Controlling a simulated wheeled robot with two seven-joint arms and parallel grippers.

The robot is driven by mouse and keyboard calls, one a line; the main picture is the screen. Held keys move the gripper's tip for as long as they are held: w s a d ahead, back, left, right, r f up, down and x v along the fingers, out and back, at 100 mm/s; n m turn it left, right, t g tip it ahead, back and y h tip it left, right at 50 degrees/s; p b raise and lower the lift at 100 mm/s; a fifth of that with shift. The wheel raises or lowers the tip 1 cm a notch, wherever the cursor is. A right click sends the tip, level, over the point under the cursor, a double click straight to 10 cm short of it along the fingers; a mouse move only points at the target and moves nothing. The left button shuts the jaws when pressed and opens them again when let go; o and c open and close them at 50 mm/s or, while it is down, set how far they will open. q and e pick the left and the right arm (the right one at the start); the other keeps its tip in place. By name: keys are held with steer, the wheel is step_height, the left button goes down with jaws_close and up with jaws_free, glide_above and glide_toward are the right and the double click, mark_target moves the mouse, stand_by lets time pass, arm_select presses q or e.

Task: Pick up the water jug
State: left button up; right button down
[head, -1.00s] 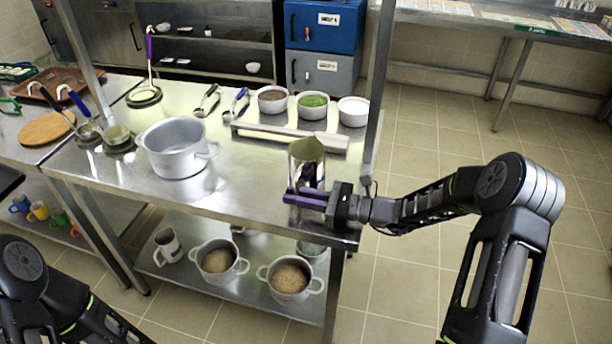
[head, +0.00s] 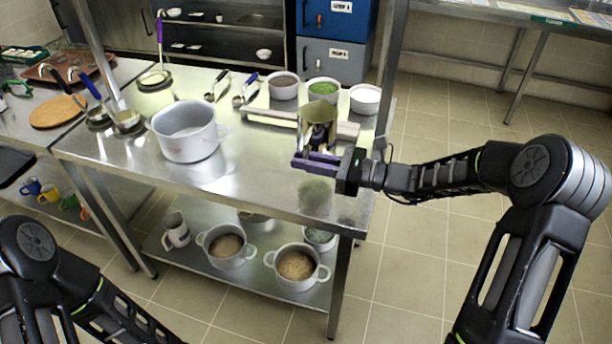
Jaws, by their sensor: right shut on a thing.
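The water jug (head: 322,113) is a shiny, metallic-looking vessel with a yellowish-green top, over the right front part of the steel table (head: 250,190). My right gripper (head: 318,160) has come in from the right and is shut on the jug, its purple fingers across the jug's lower part. The jug looks upright and held a little above the table, with a dull reflection on the steel below it. The fingers hide part of the jug. Only links of my left arm show at the lower left; its gripper is out of view.
A large grey pot (head: 187,135) stands left of the jug. Behind the jug are a long bar (head: 262,116) and three bowls, one of them green inside (head: 323,90). A table post (head: 392,75) rises close to the right. Pots (head: 297,267) stand on the lower shelf.

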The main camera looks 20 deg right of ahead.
mark_target(306, 150)
step_height(306, 150, up, 3)
steer(key=shift+r, duration=0.15)
stand_by(0.7)
